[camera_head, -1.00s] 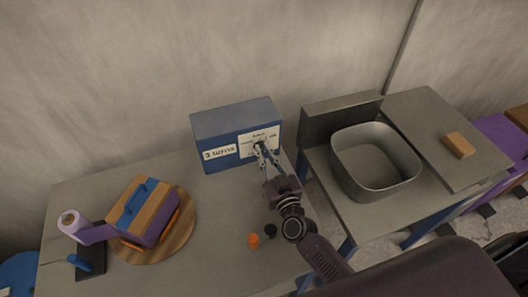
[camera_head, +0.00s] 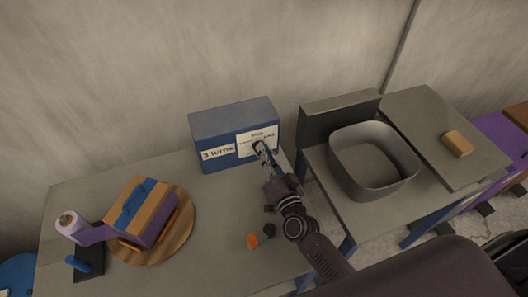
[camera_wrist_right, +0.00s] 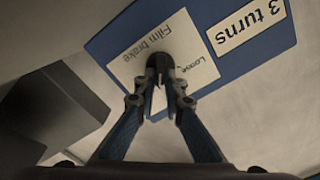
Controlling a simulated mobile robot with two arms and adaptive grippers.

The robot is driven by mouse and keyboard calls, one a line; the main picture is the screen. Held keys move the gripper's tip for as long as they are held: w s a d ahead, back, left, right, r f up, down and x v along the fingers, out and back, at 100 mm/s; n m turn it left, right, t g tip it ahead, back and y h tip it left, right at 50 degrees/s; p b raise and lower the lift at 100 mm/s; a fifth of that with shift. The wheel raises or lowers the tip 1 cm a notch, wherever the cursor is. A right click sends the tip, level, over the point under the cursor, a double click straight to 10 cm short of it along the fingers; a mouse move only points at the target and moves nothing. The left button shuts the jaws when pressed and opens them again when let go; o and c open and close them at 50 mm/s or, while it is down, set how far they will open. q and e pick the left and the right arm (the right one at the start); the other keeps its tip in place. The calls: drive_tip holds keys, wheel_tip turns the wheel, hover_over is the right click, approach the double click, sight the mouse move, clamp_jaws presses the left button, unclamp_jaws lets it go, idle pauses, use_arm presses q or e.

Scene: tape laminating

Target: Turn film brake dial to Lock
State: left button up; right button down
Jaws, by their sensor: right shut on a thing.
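The blue box (camera_head: 203,128) stands at the back of the table, with a white film brake label (camera_head: 247,149) and a "3 turns" label on its front. The dark film brake dial (camera_wrist_right: 159,60) sits on the white label in the right wrist view. The word "Loose" reads beside it; which mark the dial points to is hard to tell. My right gripper (camera_head: 263,150) reaches the box front; in the right wrist view its fingertips (camera_wrist_right: 160,78) are shut on the dial and partly hide it. My left gripper is not in view.
A round wooden board (camera_head: 187,218) bears a strapped block bundle (camera_head: 150,208). Small orange (camera_head: 252,241) and black (camera_head: 269,231) pieces lie near the front. A grey bin (camera_head: 372,187) stands right of my right arm.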

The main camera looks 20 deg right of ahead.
drive_tip(key=shift+d+f+m, duration=0.1)
drive_tip(key=shift+m, duration=1.1)
drive_tip(key=c, duration=2)
unclamp_jaws()
